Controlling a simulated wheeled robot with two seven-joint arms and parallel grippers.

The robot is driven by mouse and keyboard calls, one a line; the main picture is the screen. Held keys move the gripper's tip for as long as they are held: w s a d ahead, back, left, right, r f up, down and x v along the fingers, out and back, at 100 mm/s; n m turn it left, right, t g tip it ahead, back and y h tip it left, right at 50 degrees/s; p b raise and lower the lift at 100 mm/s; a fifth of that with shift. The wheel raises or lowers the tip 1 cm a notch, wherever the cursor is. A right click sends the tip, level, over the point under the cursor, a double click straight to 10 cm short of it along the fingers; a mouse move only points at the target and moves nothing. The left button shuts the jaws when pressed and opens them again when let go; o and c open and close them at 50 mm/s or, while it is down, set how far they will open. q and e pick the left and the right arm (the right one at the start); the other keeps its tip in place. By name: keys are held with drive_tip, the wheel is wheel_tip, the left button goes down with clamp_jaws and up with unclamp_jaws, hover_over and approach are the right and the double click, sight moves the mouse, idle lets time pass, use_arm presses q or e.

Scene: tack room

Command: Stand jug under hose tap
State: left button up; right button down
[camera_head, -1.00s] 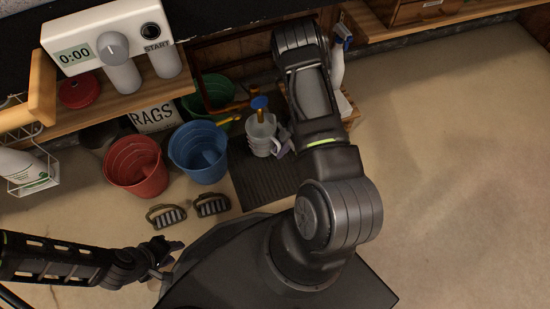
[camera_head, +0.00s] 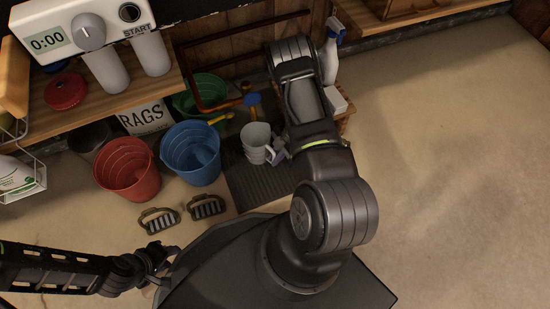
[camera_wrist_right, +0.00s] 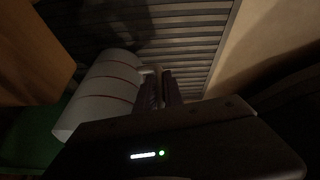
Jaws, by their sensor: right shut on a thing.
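The pale grey jug (camera_head: 256,140) is over the dark slatted grate, close in front of the hose tap (camera_head: 252,100) with its blue handle. Whether its base touches the grate is unclear. My right gripper (camera_head: 277,153) is shut on the jug's handle, at the jug's right side. In the right wrist view the ringed jug (camera_wrist_right: 103,92) lies left of the gripper's fingers (camera_wrist_right: 160,92), and its handle is partly hidden by them. My left gripper (camera_head: 163,251) hangs at lower left, away from the jug; its fingers are too small to read.
The slatted grate (camera_head: 252,182) lies on the floor. A blue bucket (camera_head: 193,160), a red bucket (camera_head: 127,172) and a green bucket (camera_head: 207,88) stand left of it. Two brushes (camera_head: 207,207) lie in front. A spray bottle (camera_head: 329,55) stands behind my right arm. The right floor is clear.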

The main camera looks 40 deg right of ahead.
drive_tip(key=c, duration=1.5)
unclamp_jaws()
drive_tip(key=shift+o, duration=0.2)
drive_tip(key=p+v, duration=0.5)
drive_tip(key=v, duration=0.7)
